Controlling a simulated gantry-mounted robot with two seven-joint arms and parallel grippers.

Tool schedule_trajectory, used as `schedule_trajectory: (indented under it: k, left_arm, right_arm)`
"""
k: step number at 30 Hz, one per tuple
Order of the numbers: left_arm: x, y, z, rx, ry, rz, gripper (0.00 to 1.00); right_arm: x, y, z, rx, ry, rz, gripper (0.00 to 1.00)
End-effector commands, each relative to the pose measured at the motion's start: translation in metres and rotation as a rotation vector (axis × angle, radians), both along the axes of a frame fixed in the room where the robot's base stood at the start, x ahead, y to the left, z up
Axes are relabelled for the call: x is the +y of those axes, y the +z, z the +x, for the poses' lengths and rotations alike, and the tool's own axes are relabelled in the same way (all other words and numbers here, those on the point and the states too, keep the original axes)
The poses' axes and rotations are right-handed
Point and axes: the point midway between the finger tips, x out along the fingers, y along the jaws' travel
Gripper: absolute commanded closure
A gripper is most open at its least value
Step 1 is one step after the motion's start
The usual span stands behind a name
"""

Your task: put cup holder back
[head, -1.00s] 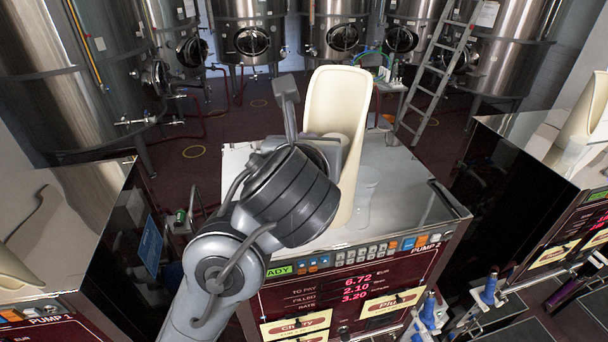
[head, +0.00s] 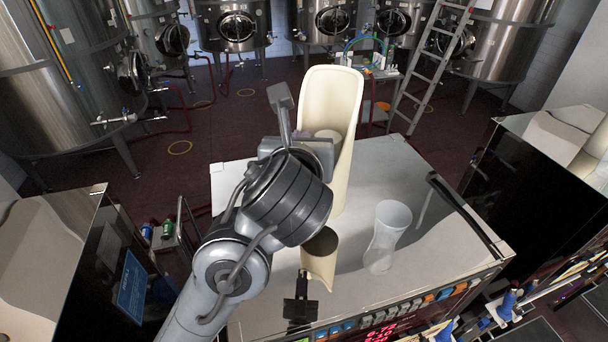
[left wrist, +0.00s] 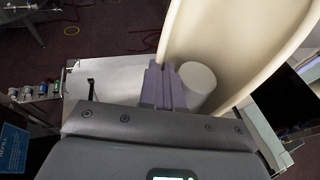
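The cup holder (head: 345,95) is a tall cream scoop with a curved back wall. It stands upright over the back of the middle pump's top, and a pale cylinder (head: 330,135) shows inside it. My left gripper (head: 312,140) is at its left side and hides part of it. In the left wrist view the finger pads (left wrist: 163,75) are close together, against the pale cylinder (left wrist: 197,78), with the cream wall (left wrist: 225,45) behind. They look shut on the holder, though the contact is partly hidden. Whether its base touches the top is unclear. My right gripper is not in view.
A translucent cup (head: 388,235) stands on the pump top (head: 440,245). A short tan open piece (head: 320,262) and a black bracket (head: 300,308) are near its front. Neighbouring pumps flank it, with dark gaps between. Steel tanks (head: 230,25) and a ladder (head: 430,65) stand behind.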

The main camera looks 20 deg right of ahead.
Motion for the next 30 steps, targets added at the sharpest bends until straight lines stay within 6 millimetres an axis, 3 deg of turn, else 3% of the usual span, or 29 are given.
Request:
schedule_trajectory:
  k: [18,30]
  left_arm:
    - [0.000,-0.056,0.000,-0.001,0.000,-0.004,1.00]
    - [0.000,-0.060,-0.001,-0.002,-0.001,-0.004,1.00]
  right_arm:
    - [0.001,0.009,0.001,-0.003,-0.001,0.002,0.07]
    - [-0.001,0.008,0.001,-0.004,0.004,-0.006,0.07]
